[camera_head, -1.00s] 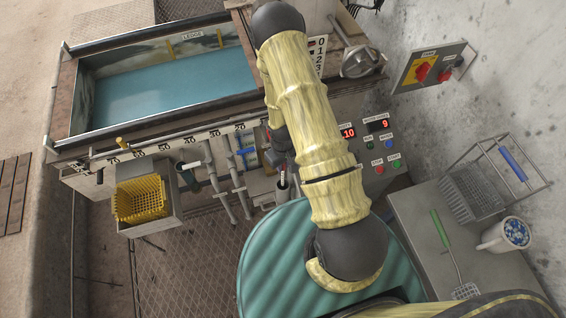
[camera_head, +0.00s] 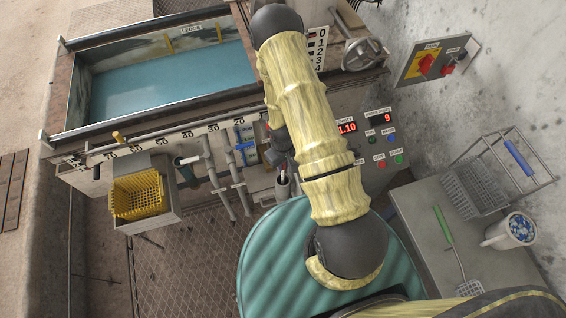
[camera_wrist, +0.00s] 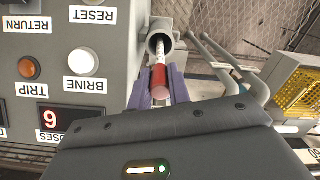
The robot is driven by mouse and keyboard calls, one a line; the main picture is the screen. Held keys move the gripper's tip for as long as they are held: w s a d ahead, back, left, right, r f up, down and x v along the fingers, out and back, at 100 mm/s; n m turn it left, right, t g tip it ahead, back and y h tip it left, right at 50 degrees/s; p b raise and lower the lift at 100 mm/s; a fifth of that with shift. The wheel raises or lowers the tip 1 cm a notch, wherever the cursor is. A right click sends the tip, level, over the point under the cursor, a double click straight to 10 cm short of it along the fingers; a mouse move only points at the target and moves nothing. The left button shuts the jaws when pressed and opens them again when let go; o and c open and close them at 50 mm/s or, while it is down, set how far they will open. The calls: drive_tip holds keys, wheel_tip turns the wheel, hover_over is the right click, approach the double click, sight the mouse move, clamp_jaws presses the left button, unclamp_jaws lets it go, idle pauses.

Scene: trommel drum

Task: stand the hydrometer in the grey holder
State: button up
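The hydrometer (camera_wrist: 158,78) shows in the wrist view as a slim rod with a red band, a pale pink near end and a whitish far part. My gripper (camera_wrist: 159,82) has its two purple fingers closed on either side of the red band. The grey holder (camera_wrist: 153,24) is a tube with a dark round mouth just beyond the fingers. The rod's far part lines up with that mouth; I cannot tell how deep it sits. In the head view the grey holder (camera_head: 283,191) stands below my wrist with a small white piece at its mouth, and my fingers are mostly hidden.
A control panel with BRINE and TRIP buttons (camera_wrist: 83,62) is close on the left in the wrist view. Grey pipes (camera_wrist: 225,66) and a yellow basket (camera_wrist: 298,88) lie to the right. In the head view a green ribbed drum (camera_head: 275,255) stands below the holder.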

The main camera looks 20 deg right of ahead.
drive_tip(key=o, duration=0.5)
wheel_tip(320, 180, up, 17)
drive_tip(key=p, duration=0.1)
drive_tip(key=shift+r, duration=0.2)
idle(0.3)
drive_tip(key=shift+w, duration=0.1)
drive_tip(key=s+r+m+t+p, duration=0.1)
drive_tip(key=s+r+p, duration=0.1)
drive_tip(key=r, duration=0.7)
drive_tip(key=s+r+m+t+p, duration=0.1)
drive_tip(key=s+r+p, duration=0.2)
drive_tip(key=r, duration=0.7)
drive_tip(key=s+r+m+p, duration=0.1)
drive_tip(key=s+r+p, duration=0.2)
drive_tip(key=r+p, duration=0.3)
wheel_tip(320, 180, up, 4)
drive_tip(key=shift+r+m+t, duration=0.1)
drive_tip(key=shift+m+t, duration=0.2)
drive_tip(key=shift+t, duration=0.1)
